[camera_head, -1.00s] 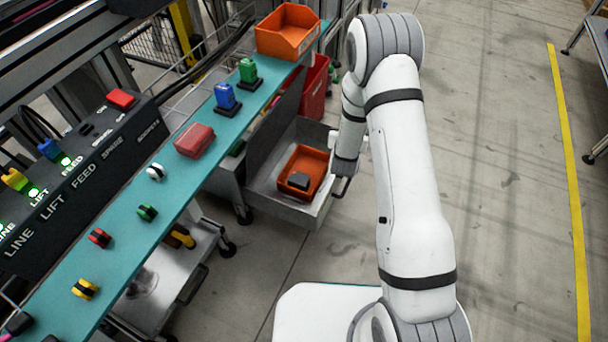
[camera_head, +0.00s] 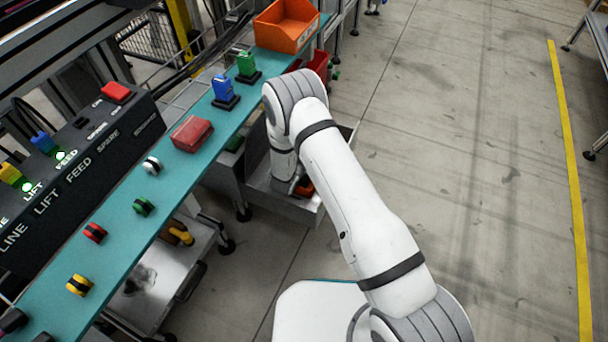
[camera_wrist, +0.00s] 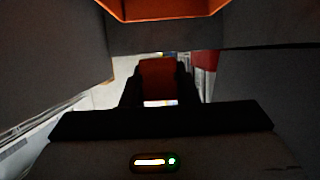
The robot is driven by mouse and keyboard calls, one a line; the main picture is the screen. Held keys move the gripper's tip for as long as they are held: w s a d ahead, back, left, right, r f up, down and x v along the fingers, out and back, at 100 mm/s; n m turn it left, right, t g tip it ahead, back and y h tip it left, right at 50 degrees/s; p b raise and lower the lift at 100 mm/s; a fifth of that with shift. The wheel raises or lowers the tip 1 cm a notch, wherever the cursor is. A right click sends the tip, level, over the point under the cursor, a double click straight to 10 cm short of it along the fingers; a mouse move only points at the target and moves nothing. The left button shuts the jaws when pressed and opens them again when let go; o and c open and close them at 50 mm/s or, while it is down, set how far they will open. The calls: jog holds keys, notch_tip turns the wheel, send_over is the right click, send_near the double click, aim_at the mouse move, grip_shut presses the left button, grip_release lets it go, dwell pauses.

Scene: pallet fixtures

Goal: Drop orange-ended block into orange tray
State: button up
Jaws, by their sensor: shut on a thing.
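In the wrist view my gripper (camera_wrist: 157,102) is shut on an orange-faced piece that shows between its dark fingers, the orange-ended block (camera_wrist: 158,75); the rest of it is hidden.
An orange bin (camera_head: 285,28) stands at the far end of the teal shelf (camera_head: 112,214). A red box (camera_head: 192,134), blue (camera_head: 224,89) and green (camera_head: 247,64) pieces and several small coloured parts line the shelf. The grey drawer (camera_head: 290,207) has raised walls.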

jog(key=shift+f, duration=0.7)
jog(key=o, duration=1.1)
jog(key=shift+c, duration=0.2)
notch_tip(320, 180, up, 10)
jog(key=p, duration=0.3)
jog(key=shift+p, duration=0.35)
